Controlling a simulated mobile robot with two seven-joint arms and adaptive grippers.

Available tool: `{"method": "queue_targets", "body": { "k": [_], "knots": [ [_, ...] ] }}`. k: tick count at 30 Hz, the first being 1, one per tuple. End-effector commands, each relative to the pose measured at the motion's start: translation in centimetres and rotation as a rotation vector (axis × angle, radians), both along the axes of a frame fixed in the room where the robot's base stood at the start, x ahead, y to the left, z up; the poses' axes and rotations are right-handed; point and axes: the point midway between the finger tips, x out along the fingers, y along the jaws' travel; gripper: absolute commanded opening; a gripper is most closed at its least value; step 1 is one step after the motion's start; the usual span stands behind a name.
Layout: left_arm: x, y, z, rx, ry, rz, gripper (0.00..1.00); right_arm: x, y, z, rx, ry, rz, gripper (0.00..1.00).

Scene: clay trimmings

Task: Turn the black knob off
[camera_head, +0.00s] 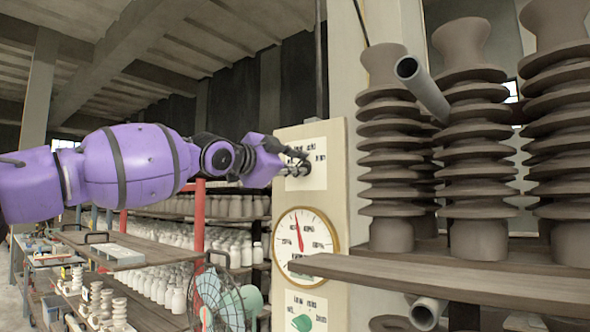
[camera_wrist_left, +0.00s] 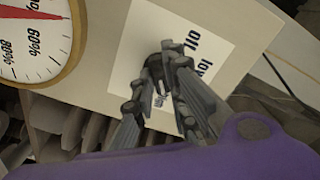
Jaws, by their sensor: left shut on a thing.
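The black knob (camera_wrist_left: 155,68) is on a white label on the cream panel (camera_head: 338,195), and my left gripper's fingers mostly cover it. My left gripper (camera_head: 299,168) reaches in from the left with its purple arm and is shut on the knob at the panel's upper part. In the left wrist view the two grey fingers of the left gripper (camera_wrist_left: 162,80) close around the knob, with the label's printed words beside it. Which way the knob points cannot be told. My right gripper is not in view.
A round gauge (camera_head: 305,240) with a red needle sits below the knob, with a green-marked label (camera_head: 305,312) under it. Stacked brown insulators (camera_head: 388,150) and a wooden shelf (camera_head: 450,278) stand close on the right. Racks of white bottles (camera_head: 165,285) and a fan (camera_head: 218,298) are below my arm.

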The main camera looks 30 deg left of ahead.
Motion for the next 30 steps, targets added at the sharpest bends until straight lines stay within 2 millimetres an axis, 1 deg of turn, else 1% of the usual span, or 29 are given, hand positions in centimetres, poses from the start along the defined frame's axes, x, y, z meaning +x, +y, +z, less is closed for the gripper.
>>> {"method": "queue_targets", "body": {
  "k": [17,30],
  "knots": [
    [0.1,0.0,-0.1,-0.542,0.042,0.0,0.0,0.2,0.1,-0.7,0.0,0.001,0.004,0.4],
    [0.1,0.0,-0.2,-0.959,0.077,0.0,0.0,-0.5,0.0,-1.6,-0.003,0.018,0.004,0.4]
  ]
}}
